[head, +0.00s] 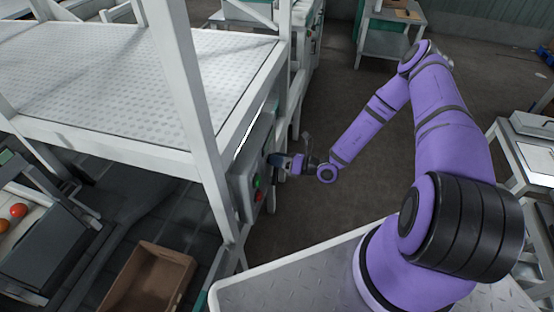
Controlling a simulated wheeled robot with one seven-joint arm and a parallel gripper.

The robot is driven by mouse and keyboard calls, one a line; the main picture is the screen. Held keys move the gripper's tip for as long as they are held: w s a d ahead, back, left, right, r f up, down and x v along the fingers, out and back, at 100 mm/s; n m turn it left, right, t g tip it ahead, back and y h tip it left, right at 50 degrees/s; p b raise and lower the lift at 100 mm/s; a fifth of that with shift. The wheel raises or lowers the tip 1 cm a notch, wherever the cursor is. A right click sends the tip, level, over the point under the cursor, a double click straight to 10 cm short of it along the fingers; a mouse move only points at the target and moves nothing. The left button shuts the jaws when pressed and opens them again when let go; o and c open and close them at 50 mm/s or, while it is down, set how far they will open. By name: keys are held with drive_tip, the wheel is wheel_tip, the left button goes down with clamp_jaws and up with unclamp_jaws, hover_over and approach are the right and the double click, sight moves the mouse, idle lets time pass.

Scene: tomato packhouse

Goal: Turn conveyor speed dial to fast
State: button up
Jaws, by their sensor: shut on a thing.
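A grey control box (243,184) is fixed to the side of the white conveyor frame. A green button (257,182) and a red button (259,197) show on its face. My gripper (274,161) reaches the face of the box from the right, above and beyond the buttons. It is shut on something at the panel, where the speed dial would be. The dial itself is hidden behind the fingers, so I cannot see its pointer or any markings.
The white conveyor deck (185,75) and its upright post (185,80) stand left of the box. A brown crate (150,280) lies below. Red tomatoes (18,210) show at far left. A bench (390,35) stands behind. The floor (310,215) right of the box is clear.

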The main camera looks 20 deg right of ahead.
drive_tip(key=o, duration=0.9)
drive_tip(key=shift+s+d, duration=0.1)
drive_tip(key=shift+d, duration=0.05)
drive_tip(key=v, duration=1)
drive_tip(key=shift+s+d, duration=0.15)
drive_tip(key=shift+d, duration=0.1)
